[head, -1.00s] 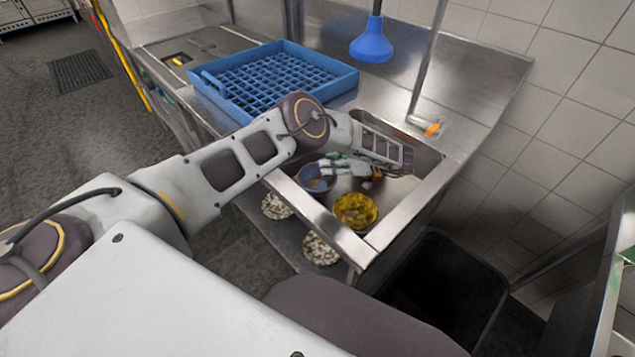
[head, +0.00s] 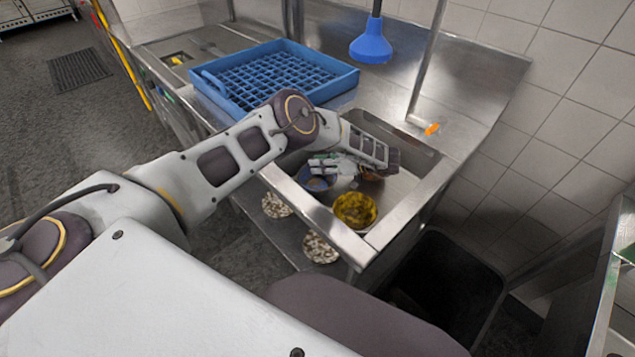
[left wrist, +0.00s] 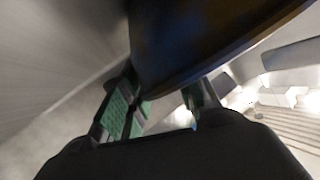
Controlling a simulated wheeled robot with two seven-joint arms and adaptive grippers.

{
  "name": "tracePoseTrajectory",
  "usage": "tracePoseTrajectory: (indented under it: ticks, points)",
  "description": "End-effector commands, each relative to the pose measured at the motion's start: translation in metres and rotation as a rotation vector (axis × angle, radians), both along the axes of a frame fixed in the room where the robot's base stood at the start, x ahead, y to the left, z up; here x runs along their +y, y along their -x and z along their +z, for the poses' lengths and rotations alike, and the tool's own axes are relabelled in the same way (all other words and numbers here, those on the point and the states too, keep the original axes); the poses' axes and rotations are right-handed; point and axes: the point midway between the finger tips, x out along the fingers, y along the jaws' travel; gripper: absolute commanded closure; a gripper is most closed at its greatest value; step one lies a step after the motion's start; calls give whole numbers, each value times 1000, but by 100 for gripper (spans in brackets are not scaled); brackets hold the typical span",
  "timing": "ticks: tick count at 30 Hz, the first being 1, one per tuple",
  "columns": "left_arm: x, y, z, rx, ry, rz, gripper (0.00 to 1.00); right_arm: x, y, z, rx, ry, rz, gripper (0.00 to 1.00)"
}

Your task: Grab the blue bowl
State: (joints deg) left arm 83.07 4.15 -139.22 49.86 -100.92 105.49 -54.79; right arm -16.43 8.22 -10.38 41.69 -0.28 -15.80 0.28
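The blue bowl (head: 316,184) sits in the sink, at its left side in the head view, and is partly hidden by my left gripper. My left gripper (head: 326,167) is over the sink, at the bowl's far rim. In the left wrist view a large dark, curved bowl surface (left wrist: 200,40) fills the top middle, right at the fingers. The fingers of my left gripper (left wrist: 158,102) stand apart with a gap between them; their tips are partly hidden by the bowl. I cannot tell whether they touch it. My right gripper is not in view.
A yellow patterned bowl (head: 355,210) stands in the sink nearer the front rim (head: 330,228). A brownish object (head: 373,175) shows under my left wrist. Speckled bowls (head: 320,248) are below.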

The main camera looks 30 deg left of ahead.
Motion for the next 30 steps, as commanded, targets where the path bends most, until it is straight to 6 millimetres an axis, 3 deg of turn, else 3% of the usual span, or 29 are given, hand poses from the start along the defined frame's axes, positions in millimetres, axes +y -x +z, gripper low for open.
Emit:
tracePoseTrajectory:
  ticks: [1, 6, 20, 30]
  points:
    - [0, 0, 0, 0, 0, 0, 81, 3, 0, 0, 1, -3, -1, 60]
    - [0, 0, 0, 0, 0, 0, 100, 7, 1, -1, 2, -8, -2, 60]
    - [0, 0, 4, -1, 0, 0, 100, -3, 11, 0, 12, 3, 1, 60]
    - [0, -1, 35, -2, 0, 1, 100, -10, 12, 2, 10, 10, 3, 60]
